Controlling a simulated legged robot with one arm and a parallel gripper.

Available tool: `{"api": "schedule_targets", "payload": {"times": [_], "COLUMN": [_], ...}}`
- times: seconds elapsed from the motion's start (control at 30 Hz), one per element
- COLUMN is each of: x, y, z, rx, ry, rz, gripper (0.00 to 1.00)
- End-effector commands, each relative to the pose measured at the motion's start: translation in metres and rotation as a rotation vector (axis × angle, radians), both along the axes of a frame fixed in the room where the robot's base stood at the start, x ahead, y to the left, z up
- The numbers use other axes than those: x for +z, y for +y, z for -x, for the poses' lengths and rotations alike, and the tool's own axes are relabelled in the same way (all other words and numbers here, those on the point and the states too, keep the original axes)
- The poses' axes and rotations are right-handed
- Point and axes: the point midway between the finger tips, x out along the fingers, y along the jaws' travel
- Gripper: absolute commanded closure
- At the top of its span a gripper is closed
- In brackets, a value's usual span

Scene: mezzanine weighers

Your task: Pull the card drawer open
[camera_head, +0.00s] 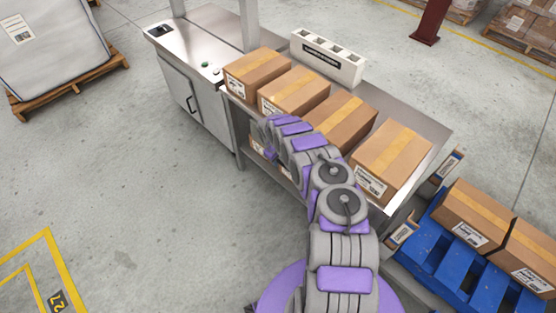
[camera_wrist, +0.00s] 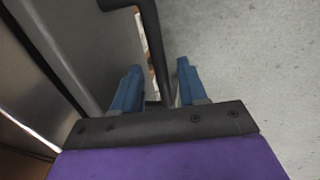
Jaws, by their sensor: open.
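In the wrist view, the two blue fingers of my gripper (camera_wrist: 159,68) are apart. A dark bar handle (camera_wrist: 152,45) bends down and runs between them, and I see no grip on it. A grey metal front (camera_wrist: 75,40) stands to the left of the handle. I cannot tell from this view alone whether it is the card drawer's face. In the head view, my arm reaches to the front of the steel bench, and my fingers are not clear there. A grey cabinet (camera_head: 193,105) with a black handle (camera_head: 190,104) is at the bench's left end.
Several cardboard boxes (camera_head: 392,160) stand in a row on the steel bench (camera_head: 420,122), with a white block-shaped holder (camera_head: 328,58) behind. At right, a blue pallet (camera_head: 462,258) carries boxes. A wrapped load (camera_head: 60,45) sits at upper left.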

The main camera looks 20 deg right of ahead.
Motion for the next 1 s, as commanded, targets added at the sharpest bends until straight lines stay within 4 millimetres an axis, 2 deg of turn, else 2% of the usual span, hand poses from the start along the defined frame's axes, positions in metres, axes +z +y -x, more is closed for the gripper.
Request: {"api": "schedule_targets", "payload": {"times": [0.37, 0.8, 1.0], "x": [-0.0031, -0.0031, -0.003], "y": [-0.001, -0.0011, -0.0011], "z": [-0.0002, -0.0001, -0.0001], "rx": [0.0, -0.001, -0.001], "ry": [0.001, 0.001, 0.001], "rz": [0.0, 0.0, 0.0], "gripper": [0.58, 1.0, 1.0]}}
